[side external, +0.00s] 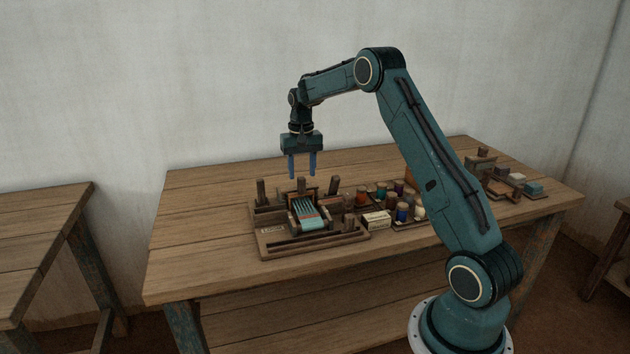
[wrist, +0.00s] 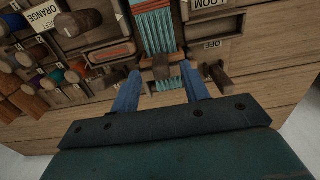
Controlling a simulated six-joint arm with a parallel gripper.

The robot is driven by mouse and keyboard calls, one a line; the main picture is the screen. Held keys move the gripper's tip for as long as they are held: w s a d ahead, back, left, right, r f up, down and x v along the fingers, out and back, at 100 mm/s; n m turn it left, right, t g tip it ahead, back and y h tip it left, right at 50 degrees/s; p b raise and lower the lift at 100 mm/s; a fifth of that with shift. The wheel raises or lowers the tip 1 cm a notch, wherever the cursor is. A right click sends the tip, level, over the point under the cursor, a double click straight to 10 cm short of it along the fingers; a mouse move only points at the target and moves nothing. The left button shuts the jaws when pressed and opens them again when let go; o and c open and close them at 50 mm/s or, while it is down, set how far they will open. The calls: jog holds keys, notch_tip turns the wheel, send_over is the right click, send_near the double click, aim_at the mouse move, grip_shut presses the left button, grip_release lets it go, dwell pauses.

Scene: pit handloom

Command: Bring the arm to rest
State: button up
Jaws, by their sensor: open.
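My gripper (side external: 302,165) is open and empty, pointing straight down above the small loom (side external: 270,243) on the wooden table. Its two blue fingers are apart, with clear air between them and the loom in the side view. In the wrist view my gripper (wrist: 162,92) shows both fingers spread, with the loom's wooden beam and teal warp threads (wrist: 154,30) seen between and beyond them. The same teal cloth (side external: 308,214) shows on the loom in the side view. My arm is raised and bent over the table.
Spools of coloured thread (side external: 402,212) stand in a rack right of the loom, with a small pale labelled block (side external: 377,219) before them. More wooden items (side external: 515,180) sit at the table's right end. The table's left part (side external: 190,235) is bare. Another table (side external: 40,215) stands at left.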

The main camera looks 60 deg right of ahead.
jog(key=shift+r, duration=0.8)
jog(key=shift+a+r, duration=0.15)
jog(key=shift+r, duration=0.1)
jog(key=s+a+r+n+t, duration=0.1)
jog(key=s+a+r+n, duration=0.1)
jog(key=s+a+r, duration=0.45)
jog(key=s+a+r+n+t, duration=0.1)
jog(key=s+a+r+n, duration=0.15)
jog(key=a+r, duration=0.7)
jog(key=s+a+f+n+t, duration=0.1)
jog(key=s+a+n, duration=0.1)
jog(key=s+a, duration=0.4)
jog(key=s+a+f+n+t, duration=0.2)
jog(key=s+a, duration=0.5)
jog(key=s, duration=0.8)
jog(key=shift+s+a+t, duration=0.15)
jog(key=shift+a+t, duration=0.05)
jog(key=shift+t, duration=0.1)
